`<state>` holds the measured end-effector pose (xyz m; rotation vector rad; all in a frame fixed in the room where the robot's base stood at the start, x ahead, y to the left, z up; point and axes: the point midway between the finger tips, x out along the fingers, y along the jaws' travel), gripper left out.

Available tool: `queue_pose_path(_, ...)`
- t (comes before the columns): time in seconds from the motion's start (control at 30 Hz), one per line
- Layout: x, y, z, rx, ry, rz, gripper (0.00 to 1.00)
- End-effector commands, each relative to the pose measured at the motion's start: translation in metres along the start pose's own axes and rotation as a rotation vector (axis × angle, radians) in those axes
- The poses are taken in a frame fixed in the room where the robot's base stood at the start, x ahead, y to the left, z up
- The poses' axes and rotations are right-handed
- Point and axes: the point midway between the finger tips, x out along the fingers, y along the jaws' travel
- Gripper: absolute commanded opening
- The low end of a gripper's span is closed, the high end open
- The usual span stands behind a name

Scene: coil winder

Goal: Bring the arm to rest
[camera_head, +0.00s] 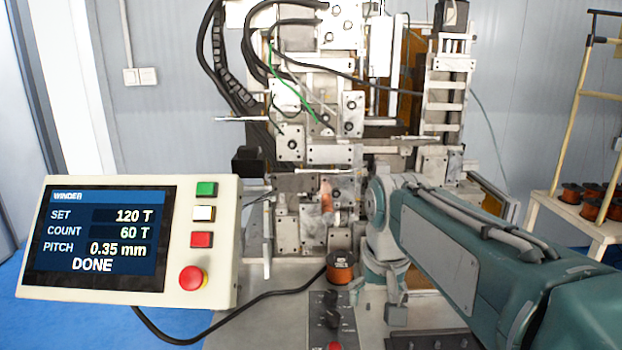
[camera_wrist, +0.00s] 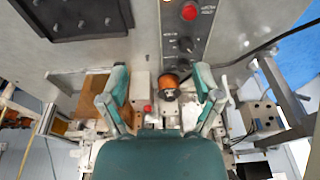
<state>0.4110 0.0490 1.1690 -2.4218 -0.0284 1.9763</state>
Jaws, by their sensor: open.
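My arm (camera_head: 470,250) reaches in from the lower right, its wrist in front of the coil winder (camera_head: 310,140). My gripper (camera_head: 395,308) points down over the machine's bench, right of a copper-wire spool (camera_head: 341,268). In the wrist view my gripper (camera_wrist: 161,85) has its two teal fingers spread wide, with nothing held. The spool (camera_wrist: 168,86) shows in the gap between them there, apart from both fingers. The winder's panel (camera_head: 110,240) reads SET 120 T, COUNT 60 T, PITCH 0.35 mm, DONE.
A small control box (camera_head: 333,318) with knobs and a red button stands on the bench (camera_head: 265,325) in front of the spool. A black cable (camera_head: 240,309) runs from the panel. A rack (camera_head: 570,205) with several copper spools stands at the right.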

Motion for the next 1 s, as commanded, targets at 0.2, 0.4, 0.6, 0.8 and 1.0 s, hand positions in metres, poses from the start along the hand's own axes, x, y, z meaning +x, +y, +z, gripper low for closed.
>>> queue_pose_path(0.2, -0.005, 0.023, 0.064, 0.001, 0.107, 0.001, 0.82)
queue_pose_path(0.4, 0.006, 0.038, 0.121, 0.000, 0.203, 0.009, 0.82)
queue_pose_path(0.6, 0.024, 0.047, 0.161, -0.002, 0.273, 0.021, 0.82)
queue_pose_path(0.8, 0.031, 0.049, 0.170, -0.004, 0.291, 0.025, 0.82)
queue_pose_path(1.0, 0.030, 0.049, 0.170, -0.004, 0.290, 0.024, 0.82)
